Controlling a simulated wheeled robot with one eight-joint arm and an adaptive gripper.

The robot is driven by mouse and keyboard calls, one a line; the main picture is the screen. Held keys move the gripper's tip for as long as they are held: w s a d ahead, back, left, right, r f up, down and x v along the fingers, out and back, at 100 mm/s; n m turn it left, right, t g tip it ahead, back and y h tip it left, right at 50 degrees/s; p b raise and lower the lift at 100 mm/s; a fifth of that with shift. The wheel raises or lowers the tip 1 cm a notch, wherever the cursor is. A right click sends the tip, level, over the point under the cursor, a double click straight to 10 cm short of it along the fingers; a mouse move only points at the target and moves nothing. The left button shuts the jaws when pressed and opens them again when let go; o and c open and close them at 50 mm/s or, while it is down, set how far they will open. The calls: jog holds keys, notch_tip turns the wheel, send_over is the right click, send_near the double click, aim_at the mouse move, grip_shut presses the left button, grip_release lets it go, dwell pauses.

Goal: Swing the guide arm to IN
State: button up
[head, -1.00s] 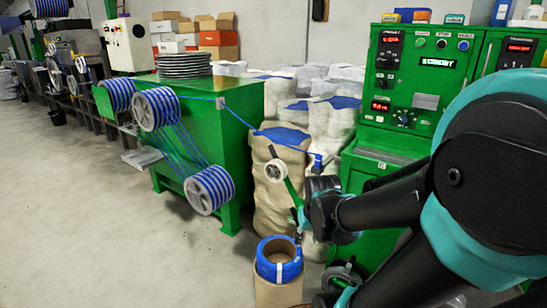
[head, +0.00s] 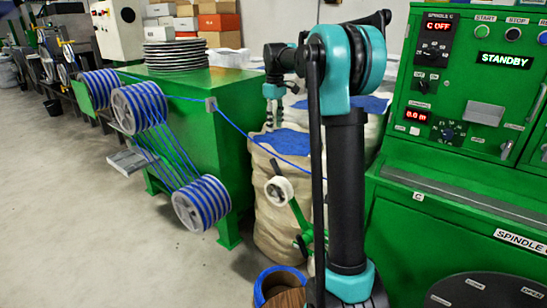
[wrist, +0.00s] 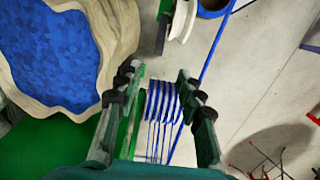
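The guide arm (head: 297,215) is a slim green bar with a white roller (head: 279,188) at its upper left end. It slants down to the right, and my arm hides part of it. The roller also shows at the top of the wrist view (wrist: 181,20). The blue cable (head: 250,138) runs from the green box down to the right, behind my arm. My gripper (head: 272,118) is raised above the sacks, to the upper left of the roller. In the wrist view its fingers (wrist: 160,106) are apart, with no object clearly held; the cable crosses the view between them.
A green control cabinet (head: 440,150) stands at right, its display reading STANDBY. Blue-striped pulleys (head: 203,203) and a green box (head: 185,120) stand at left. A sack with blue filling (head: 275,215) is behind the guide arm. A blue-rimmed coil (head: 268,285) is below.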

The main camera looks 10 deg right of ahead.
aim_at(275, 161)
notch_tip(275, 161, down, 17)
jog(key=shift+f, duration=0.15)
dwell(0.5)
grip_shut()
dwell(0.3)
